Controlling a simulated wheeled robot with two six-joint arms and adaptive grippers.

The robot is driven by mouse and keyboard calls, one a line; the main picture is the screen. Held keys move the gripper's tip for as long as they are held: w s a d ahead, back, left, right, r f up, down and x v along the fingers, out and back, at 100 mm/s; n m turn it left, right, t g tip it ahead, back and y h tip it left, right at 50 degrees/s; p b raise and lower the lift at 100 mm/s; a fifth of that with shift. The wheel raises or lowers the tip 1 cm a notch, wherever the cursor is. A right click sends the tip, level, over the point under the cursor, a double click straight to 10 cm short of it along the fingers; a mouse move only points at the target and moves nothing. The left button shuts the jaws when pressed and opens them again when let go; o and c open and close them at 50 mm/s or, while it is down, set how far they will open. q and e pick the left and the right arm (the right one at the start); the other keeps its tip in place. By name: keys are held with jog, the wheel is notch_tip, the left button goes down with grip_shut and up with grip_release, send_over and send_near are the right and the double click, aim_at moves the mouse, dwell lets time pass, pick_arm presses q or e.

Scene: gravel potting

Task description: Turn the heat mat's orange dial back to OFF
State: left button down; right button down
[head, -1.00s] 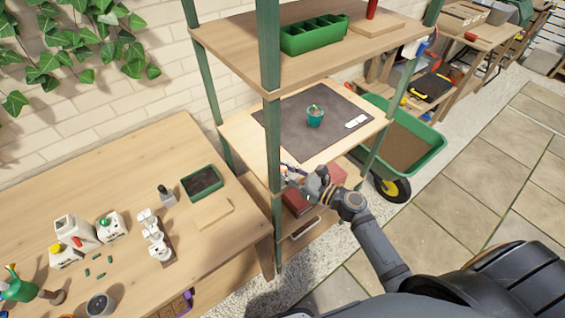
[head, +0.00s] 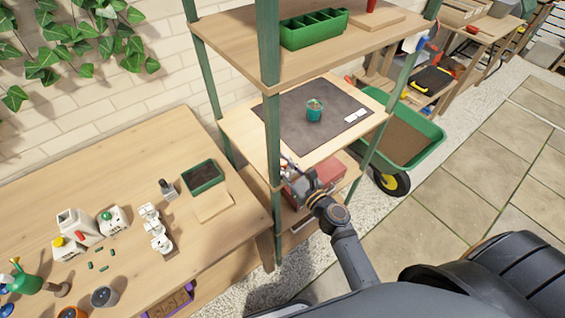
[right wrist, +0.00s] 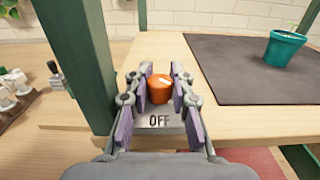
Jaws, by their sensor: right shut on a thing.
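The dark heat mat (head: 290,130) lies on the middle shelf (head: 243,128). It also shows in the right wrist view (right wrist: 225,65). The orange dial (right wrist: 159,90) stands on a grey plate (right wrist: 160,119) at the shelf's edge, left of the mat in that view. The plate is lettered OFF on its near side. A white mark on the dial's top lies slantwise and does not clearly face the lettering. My right gripper (right wrist: 162,72) is shut on the dial, a purple pad on each side. In the head view my right gripper (head: 290,166) reaches the shelf's front edge. The dial is hidden there.
A green shelf post (head: 272,150) stands close beside my right gripper. A teal pot (head: 314,111) and a white label (head: 356,115) are on the mat. A red box (head: 325,170) sits on the shelf below. The wooden bench (head: 120,160) at left holds bottles and trays.

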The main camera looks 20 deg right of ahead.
jog(key=shift+f, duration=0.15)
jog(key=c, duration=1.5)
grip_release()
jog(key=shift+o, duration=0.4)
jog(key=shift+s, duration=0.1)
jog(key=shift+y, duration=0.3)
